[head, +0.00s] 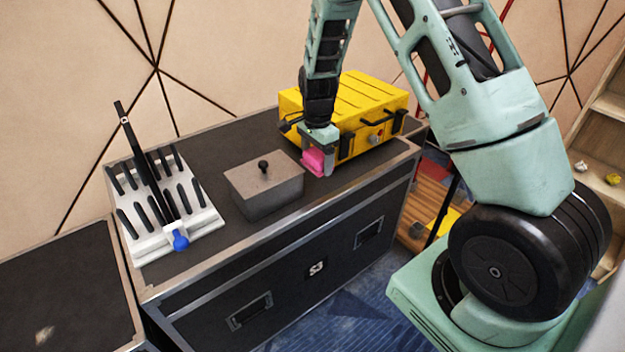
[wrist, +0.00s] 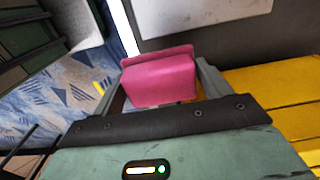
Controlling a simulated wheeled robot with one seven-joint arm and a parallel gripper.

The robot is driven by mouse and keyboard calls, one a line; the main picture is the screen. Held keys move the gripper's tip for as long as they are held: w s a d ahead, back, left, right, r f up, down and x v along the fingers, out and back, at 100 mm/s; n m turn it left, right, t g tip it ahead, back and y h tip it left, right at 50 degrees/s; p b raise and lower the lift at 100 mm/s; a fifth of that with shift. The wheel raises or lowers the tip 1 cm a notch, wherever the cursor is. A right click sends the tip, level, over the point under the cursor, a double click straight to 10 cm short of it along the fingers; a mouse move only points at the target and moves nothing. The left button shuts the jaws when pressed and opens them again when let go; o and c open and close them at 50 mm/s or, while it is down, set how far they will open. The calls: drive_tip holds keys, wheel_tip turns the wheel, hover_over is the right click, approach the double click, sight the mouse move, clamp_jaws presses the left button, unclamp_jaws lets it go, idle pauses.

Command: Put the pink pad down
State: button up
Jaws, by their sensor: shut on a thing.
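The pink pad (head: 313,161) is held between the fingers of my gripper (head: 318,155), beside the yellow case on the black flight case top. In the wrist view the pink pad (wrist: 158,79) fills the space between the two fingers of my gripper (wrist: 160,85). The gripper is shut on it. The pad looks close to the black top (head: 225,145); I cannot tell whether it touches it.
A yellow case (head: 350,100) stands right behind my gripper. A grey lidded box (head: 264,187) with a black knob is to the left. A white slotted rack (head: 165,205) with black pieces and a blue-ended item (head: 180,240) stands further left. The top's front edge is close.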

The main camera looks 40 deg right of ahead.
sight(316, 188)
drive_tip(key=shift+f, duration=3.85)
drive_tip(key=shift+f, duration=0.1)
drive_tip(key=o, duration=1.1)
